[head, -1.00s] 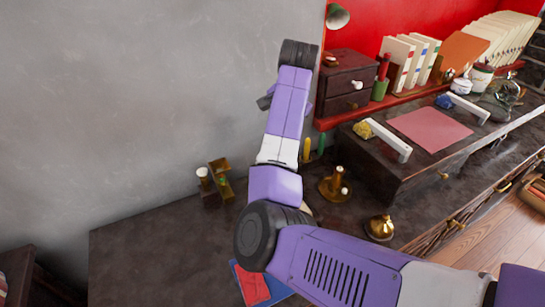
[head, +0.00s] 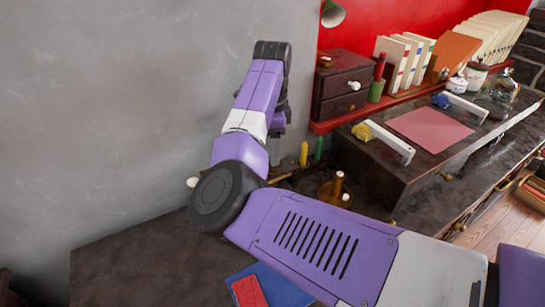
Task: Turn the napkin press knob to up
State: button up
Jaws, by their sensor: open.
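A small round white knob (head: 192,182) shows in the head view at the left edge of my arm's black elbow joint, against the grey wall. The wooden or brass stand around it is hidden behind my arm, so I cannot tell how the knob is turned or be sure that this is the napkin press. My arm rises from the lower right to the elbow, then up to a black joint and down behind its own purple link.
A brass candle stand (head: 335,190) stands right of my elbow, with a yellow candle (head: 303,153) and a green candle (head: 318,148) behind it. A dark drawer box (head: 342,85) and a raised desk with a pink sheet (head: 430,129) lie right. A blue book (head: 275,288) lies in front.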

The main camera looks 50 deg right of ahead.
jog(key=shift+f, duration=1.6)
grip_shut()
